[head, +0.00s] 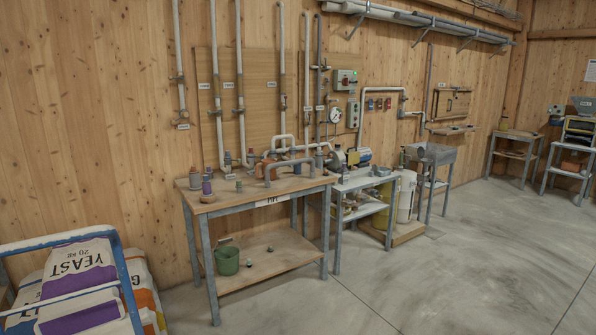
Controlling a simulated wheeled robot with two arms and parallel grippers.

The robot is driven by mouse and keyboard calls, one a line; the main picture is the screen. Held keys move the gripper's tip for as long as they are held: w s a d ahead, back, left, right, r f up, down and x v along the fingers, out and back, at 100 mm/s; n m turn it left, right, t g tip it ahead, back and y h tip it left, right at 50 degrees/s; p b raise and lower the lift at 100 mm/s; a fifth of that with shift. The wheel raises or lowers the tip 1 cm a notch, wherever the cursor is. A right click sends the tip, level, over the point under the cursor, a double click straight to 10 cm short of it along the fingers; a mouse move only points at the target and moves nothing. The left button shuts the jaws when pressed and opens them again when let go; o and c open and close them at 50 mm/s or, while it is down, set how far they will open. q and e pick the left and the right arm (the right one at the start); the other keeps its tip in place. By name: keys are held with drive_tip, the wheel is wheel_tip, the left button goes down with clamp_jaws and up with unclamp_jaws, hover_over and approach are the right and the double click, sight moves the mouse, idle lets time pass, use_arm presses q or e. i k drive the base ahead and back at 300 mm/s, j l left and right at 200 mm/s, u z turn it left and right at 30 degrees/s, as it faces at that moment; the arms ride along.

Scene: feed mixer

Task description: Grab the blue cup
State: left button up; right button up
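I cannot make out a clear blue cup. On the top of the wood-topped workbench (225,203), near its left end, stand a small purple-blue container (206,185) and a grey container (195,178); both are too small to identify as a cup. A small green object (239,186) stands to their right. A dark green bucket (227,260) sits on the bench's lower shelf. Neither of my grippers shows in the head view.
A blue-framed cart (121,262) with yeast sacks (78,268) stands at the lower left. A grey side table (350,183), white container (406,197) and sink (432,153) line the wall. Pipes stand behind the bench. The concrete floor (450,270) is clear at right.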

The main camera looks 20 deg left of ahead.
sight(297, 168)
drive_tip(key=i+u, duration=0.15)
drive_tip(key=u, duration=0.45)
drive_tip(key=i+l+u, duration=0.8)
drive_tip(key=i+l, duration=0.25)
